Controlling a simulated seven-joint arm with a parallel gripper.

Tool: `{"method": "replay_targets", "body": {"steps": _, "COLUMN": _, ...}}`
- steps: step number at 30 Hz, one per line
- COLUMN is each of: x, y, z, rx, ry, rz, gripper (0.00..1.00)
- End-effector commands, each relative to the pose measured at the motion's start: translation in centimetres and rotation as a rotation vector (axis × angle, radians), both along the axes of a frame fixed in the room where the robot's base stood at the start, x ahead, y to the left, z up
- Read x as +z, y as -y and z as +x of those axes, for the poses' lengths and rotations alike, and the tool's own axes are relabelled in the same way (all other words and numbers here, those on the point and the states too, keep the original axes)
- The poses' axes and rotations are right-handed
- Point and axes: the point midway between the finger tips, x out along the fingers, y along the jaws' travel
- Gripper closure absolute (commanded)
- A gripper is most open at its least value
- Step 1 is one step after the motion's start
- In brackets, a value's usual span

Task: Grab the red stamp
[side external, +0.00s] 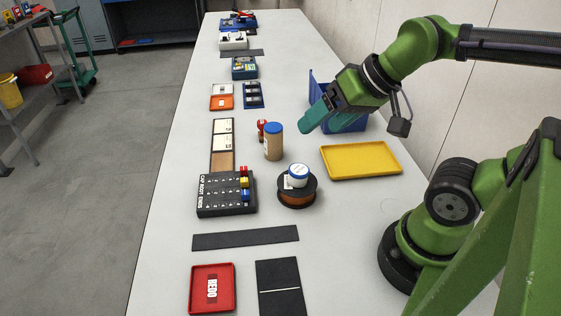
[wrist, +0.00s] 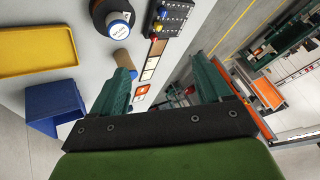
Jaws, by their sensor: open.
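The red stamp (side external: 262,127) is a small red upright piece on the white table, just behind and left of a tan cylinder with a blue cap (side external: 274,142). The cylinder partly covers it. I cannot make out the stamp in the wrist view, where the cylinder (wrist: 121,57) lies by the left finger. My gripper (side external: 322,122) is open and empty, with teal fingers. It is above the table, to the right of the stamp and apart from it. In the wrist view my gripper (wrist: 163,70) shows its two fingers spread wide.
A blue bin (side external: 322,84) stands behind my gripper, and a yellow tray (side external: 361,160) lies in front of it. A spool with a white jar (side external: 298,182), a black rack (side external: 226,194) and a red REDO tray (side external: 197,290) are nearer. An orange tray (side external: 229,104) lies farther left.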

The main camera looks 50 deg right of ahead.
Motion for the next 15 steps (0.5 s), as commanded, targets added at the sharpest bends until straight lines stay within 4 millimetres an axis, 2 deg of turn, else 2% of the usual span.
{"method": "replay_targets", "body": {"steps": 1, "x": 0.0, "y": 0.0, "z": 0.0, "rx": 0.000, "ry": 0.000, "rz": 0.000, "gripper": 0.30}}
{"method": "replay_targets", "body": {"steps": 3, "x": 0.0, "y": 0.0, "z": 0.0, "rx": 0.000, "ry": 0.000, "rz": 0.000, "gripper": 0.38}}
{"method": "replay_targets", "body": {"steps": 11, "x": 0.0, "y": 0.1, "z": 0.0, "rx": -0.004, "ry": -0.001, "rz": 0.001, "gripper": 0.38}}
{"method": "replay_targets", "body": {"steps": 15, "x": -1.3, "y": 0.9, "z": 0.8, "rx": -0.037, "ry": -0.065, "rz": 0.001, "gripper": 0.38}}
